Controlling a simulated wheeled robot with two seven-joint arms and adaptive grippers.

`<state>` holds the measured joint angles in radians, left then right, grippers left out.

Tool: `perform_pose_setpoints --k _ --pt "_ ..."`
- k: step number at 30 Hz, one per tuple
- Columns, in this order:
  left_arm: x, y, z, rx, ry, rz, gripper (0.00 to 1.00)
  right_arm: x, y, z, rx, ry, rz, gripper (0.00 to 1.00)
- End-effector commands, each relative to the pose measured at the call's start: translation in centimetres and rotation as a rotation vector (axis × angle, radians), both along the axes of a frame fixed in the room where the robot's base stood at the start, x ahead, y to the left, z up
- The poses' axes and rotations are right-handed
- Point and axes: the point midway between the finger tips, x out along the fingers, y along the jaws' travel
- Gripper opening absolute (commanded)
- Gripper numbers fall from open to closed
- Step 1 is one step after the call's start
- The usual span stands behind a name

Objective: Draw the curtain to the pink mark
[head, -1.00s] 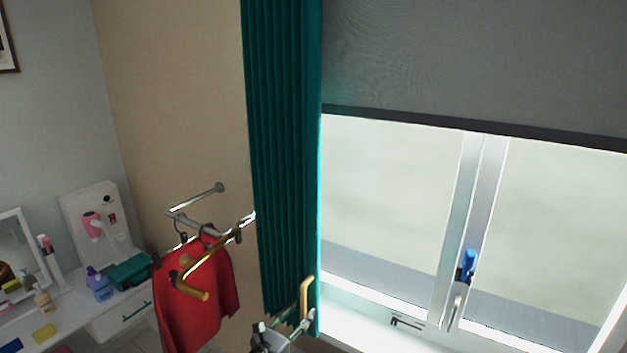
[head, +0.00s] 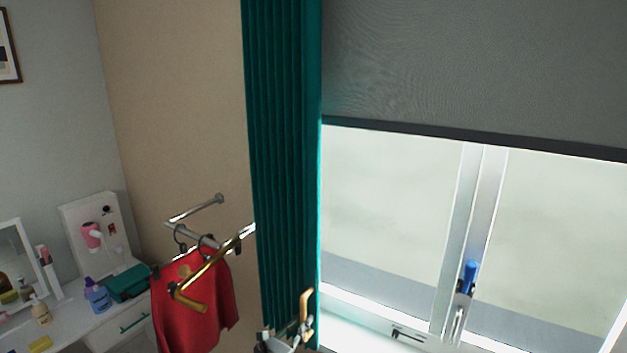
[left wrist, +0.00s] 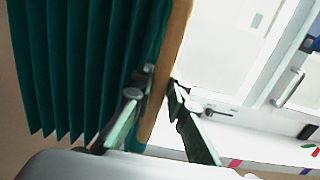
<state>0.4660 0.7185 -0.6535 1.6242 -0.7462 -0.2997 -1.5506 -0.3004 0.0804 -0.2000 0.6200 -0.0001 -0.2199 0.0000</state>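The dark green curtain (head: 283,150) hangs in folds at the left side of the window. A tan bar (head: 306,302) stands at its right edge. It also shows in the left wrist view (left wrist: 170,50). My left gripper (head: 287,332) is low at this edge. In the left wrist view its two fingers (left wrist: 160,79) lie on either side of the bar, tips close to it; whether they press on it is unclear. A pink mark (left wrist: 235,163) shows on the pale sill, right of the gripper. My right gripper is not in view.
A clothes rail (head: 205,238) with a red garment (head: 195,300) stands left of the curtain. A grey blind (head: 470,70) covers the upper window. A blue-topped window handle (head: 467,280) is at the right. A cluttered dressing table (head: 75,325) is at far left.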

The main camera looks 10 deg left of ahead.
Motion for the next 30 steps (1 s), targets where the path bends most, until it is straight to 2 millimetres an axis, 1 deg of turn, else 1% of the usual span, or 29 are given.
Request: perform_pose_setpoints --k 1,5,15,30 --pt "0.0 0.0 0.0 0.0 0.0 0.0 0.08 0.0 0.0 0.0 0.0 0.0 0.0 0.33" --pt "0.0 0.0 0.0 0.0 0.0 0.0 0.0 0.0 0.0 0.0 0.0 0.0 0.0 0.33" --pt "-0.1 -0.2 0.0 0.0 0.0 0.0 0.0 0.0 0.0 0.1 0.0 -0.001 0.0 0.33" --pt "-1.5 -4.1 0.1 -0.001 0.001 -0.003 0.0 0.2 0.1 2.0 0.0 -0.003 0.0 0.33"
